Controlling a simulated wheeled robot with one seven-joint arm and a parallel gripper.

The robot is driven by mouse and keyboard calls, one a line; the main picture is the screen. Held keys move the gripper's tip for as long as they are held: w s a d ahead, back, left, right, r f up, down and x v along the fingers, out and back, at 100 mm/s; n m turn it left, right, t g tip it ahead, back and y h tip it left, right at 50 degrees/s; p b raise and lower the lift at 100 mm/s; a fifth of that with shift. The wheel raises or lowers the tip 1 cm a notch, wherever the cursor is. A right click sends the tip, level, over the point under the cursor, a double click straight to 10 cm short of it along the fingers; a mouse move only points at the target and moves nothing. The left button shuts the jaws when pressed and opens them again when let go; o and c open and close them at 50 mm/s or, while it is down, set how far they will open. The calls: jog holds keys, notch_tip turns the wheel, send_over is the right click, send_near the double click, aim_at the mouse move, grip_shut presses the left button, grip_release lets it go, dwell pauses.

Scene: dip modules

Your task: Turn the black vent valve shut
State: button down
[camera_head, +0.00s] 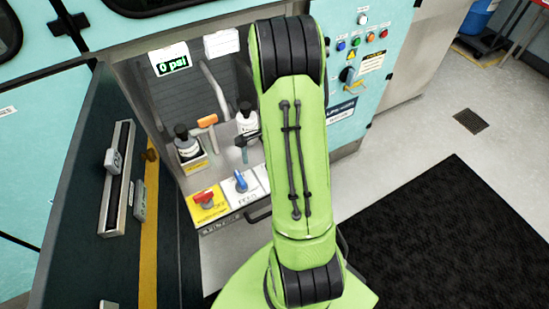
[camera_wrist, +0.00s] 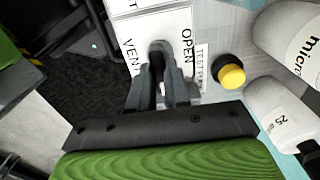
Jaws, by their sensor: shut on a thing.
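The black vent valve (camera_wrist: 157,64) is in the wrist view, on a white plate lettered OPEN and VENT (camera_wrist: 182,28). My gripper (camera_wrist: 160,72) has its two grey fingers on either side of the valve's handle and is shut on it. The fingers cover much of the handle, so its exact angle is hard to tell. In the head view my green arm hides the gripper and the vent valve.
A red valve (camera_head: 204,198) and a blue valve (camera_head: 240,182) sit left of my arm. Bottles (camera_head: 187,141) stand behind them. The gauge (camera_head: 170,62) reads 0 psi. A yellow button (camera_wrist: 231,76) is close right of my gripper. An open dark door (camera_head: 85,190) bounds the left.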

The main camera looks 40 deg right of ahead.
dwell(0.3)
jog(key=c, duration=1.1)
grip_release()
notch_tip(320, 180, up, 16)
jog(key=p, duration=0.5)
jog(key=shift+f, duration=0.1)
